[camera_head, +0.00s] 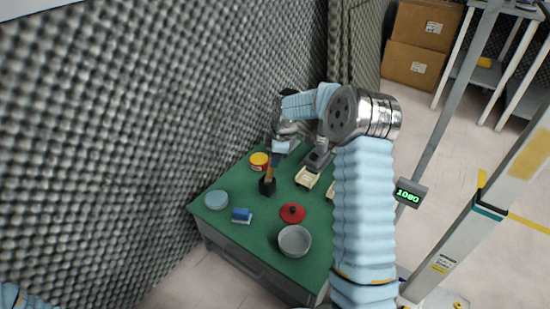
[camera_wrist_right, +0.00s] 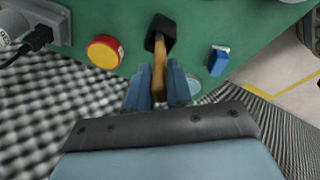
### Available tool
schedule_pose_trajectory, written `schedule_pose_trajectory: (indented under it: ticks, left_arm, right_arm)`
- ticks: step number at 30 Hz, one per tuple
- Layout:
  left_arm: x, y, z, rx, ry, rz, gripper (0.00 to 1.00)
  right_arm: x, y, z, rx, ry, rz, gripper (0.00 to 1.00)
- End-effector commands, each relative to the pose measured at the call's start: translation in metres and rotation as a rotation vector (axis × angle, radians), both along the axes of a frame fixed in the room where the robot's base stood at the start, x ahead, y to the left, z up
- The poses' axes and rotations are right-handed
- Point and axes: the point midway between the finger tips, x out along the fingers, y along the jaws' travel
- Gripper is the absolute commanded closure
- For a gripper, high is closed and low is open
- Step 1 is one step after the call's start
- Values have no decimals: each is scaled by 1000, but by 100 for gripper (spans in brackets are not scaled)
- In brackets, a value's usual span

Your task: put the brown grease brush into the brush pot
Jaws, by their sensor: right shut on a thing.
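The brown brush (camera_head: 269,173) is upright over the green table, its brown handle also showing in the right wrist view (camera_wrist_right: 159,68). My right gripper (camera_head: 275,159) is shut on the handle; its blue fingers (camera_wrist_right: 154,92) are on either side of it in the wrist view. The lower end of the brush meets a black pot-like thing (camera_head: 267,187), seen in the wrist view (camera_wrist_right: 160,32) too, which looks like the brush pot. The bristles are hidden, and I cannot tell how deep the brush sits. My left gripper is out of view.
Foam wall (camera_head: 130,130) borders the table's left.

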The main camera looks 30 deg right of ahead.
Motion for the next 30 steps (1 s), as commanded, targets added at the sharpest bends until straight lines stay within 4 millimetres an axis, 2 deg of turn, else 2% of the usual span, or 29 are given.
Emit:
schedule_pose_trajectory:
  ticks: [2,3,8,16,20,23,30]
  left_arm:
    - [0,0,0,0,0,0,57]
    - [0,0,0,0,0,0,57]
    - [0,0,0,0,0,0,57]
    - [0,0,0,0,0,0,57]
    - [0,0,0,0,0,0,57]
    - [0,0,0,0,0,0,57]
    - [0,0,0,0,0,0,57]
  right_arm:
    - [0,0,0,0,0,0,100]
    - [0,0,0,0,0,0,75]
    - [0,0,0,0,0,0,50]
    - [0,0,0,0,0,0,50]
    - [-1,-1,10,-1,-2,0,50]
    - [-4,-2,27,-1,-3,0,50]
    - [-15,-7,85,0,-4,0,50]
